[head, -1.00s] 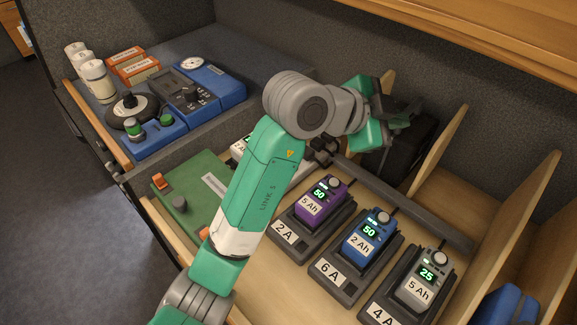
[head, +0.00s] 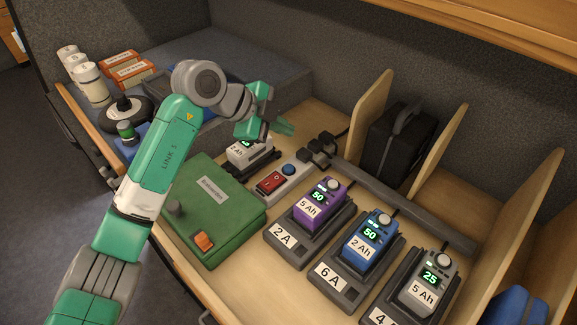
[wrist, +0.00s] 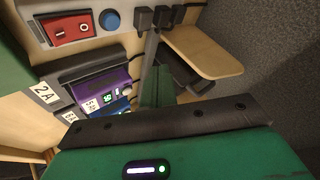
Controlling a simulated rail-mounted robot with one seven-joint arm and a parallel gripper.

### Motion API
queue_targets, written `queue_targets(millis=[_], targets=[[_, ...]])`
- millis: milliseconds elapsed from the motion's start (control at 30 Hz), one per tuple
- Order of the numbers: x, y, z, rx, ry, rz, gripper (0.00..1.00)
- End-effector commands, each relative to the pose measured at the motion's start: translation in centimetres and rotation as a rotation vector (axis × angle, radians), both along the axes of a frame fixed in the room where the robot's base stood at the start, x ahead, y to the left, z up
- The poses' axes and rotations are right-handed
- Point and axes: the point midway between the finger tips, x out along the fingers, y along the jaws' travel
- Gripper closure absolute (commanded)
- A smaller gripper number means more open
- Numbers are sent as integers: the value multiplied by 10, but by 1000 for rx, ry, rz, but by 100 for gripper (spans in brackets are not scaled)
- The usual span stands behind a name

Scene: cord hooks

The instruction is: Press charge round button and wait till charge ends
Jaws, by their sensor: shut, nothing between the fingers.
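A blue round button (head: 288,169) sits on a light grey panel beside a red rocker switch (head: 271,183). The button also shows at the top of the wrist view (wrist: 109,20), uncovered. My gripper (head: 287,128) is shut and empty, behind the button and a little above the board. Chargers hold a purple battery (head: 320,203) reading 50, a blue battery (head: 370,240) reading 50 and a grey battery (head: 425,285) reading 25. A white battery (head: 249,151) sits beside my gripper, its reading partly hidden.
A green box (head: 215,225) with an orange switch stands left of the panel. Wooden dividers and a black case (head: 395,140) stand at the back right. Clear board lies in front of the chargers.

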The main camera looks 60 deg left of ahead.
Motion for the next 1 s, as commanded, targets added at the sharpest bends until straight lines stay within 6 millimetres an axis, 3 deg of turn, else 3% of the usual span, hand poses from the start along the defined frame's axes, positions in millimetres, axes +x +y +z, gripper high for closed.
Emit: queue_targets(millis=[267,733,1000], targets=[[0,0,-16,0,1,0,100],[1,-1,-82,-2,-1,0,100],[0,0,-88,0,-1,1,100]])
